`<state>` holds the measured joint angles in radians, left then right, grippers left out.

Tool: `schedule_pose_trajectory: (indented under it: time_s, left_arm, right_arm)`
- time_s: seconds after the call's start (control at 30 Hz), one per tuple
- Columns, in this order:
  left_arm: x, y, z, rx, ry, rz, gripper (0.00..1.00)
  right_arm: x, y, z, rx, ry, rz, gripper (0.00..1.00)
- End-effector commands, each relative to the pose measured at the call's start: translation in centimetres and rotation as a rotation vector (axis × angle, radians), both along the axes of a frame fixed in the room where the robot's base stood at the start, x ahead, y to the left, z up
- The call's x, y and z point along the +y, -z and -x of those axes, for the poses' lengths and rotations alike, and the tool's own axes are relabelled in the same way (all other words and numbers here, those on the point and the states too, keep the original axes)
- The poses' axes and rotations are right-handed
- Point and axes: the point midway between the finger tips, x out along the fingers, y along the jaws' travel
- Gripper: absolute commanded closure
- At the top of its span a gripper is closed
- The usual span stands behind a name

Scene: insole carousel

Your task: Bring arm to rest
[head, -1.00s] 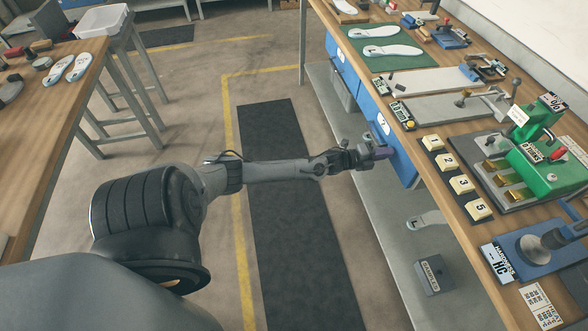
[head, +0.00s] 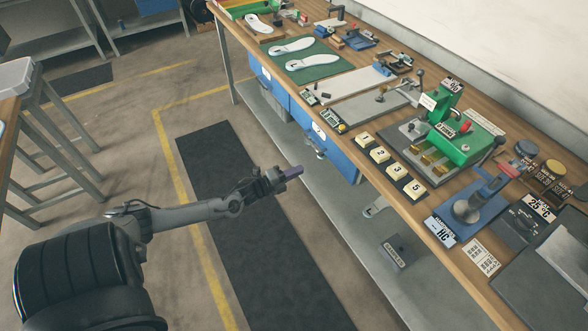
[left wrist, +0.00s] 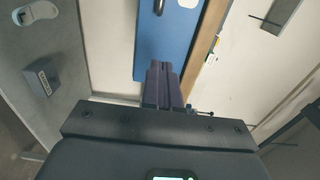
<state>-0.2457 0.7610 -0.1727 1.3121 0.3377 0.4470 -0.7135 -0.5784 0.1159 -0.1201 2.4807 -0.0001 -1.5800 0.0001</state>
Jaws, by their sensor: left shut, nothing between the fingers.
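My left arm reaches in from the lower left in the head view. Its gripper (head: 292,173) hangs over the floor mat, in front of the long workbench and apart from it. In the left wrist view the two dark fingers (left wrist: 161,85) lie together, shut and empty. Behind them in that view are a blue drawer front (left wrist: 165,45) and the grey lower shelf (left wrist: 105,40). My right gripper is not in view.
The workbench (head: 405,205) holds insoles, numbered blocks (head: 381,155) and a green press (head: 455,143). A samples box (head: 398,250) stands on its lower shelf. The dark mat (head: 215,170) and floor around the arm are clear. Another table stands at the left edge.

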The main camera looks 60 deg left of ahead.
Motion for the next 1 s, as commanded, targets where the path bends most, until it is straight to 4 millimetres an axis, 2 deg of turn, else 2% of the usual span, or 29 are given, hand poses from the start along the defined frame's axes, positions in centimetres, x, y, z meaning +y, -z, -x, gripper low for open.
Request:
schedule_pose_trajectory:
  time_s: [0.2,0.37,0.47,0.67,0.7,0.8,1.0]
  left_arm:
    - [0.0,0.3,1.5,0.008,0.0,0.002,1.0]
    - [-1.6,2.9,3.6,0.042,-0.014,0.051,1.0]
    - [-5.5,3.8,4.8,0.038,-0.006,0.135,1.0]
    - [-16.2,3.1,6.1,0.11,-0.057,0.43,1.0]
    - [-18.2,2.7,6.3,0.15,-0.083,0.506,1.0]
    - [-22.3,1.5,6.9,0.261,-0.153,0.681,1.0]
    - [-28.3,-2.2,9.3,0.524,-0.313,0.98,1.0]
  right_arm:
    - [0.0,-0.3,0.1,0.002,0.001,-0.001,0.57]
    - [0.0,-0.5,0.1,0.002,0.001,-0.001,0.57]
    - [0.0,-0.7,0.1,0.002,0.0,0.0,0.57]
    - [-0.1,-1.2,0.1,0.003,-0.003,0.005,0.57]
    - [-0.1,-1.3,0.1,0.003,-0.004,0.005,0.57]
    - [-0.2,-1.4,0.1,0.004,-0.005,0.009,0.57]
    - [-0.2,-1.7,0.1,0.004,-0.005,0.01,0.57]
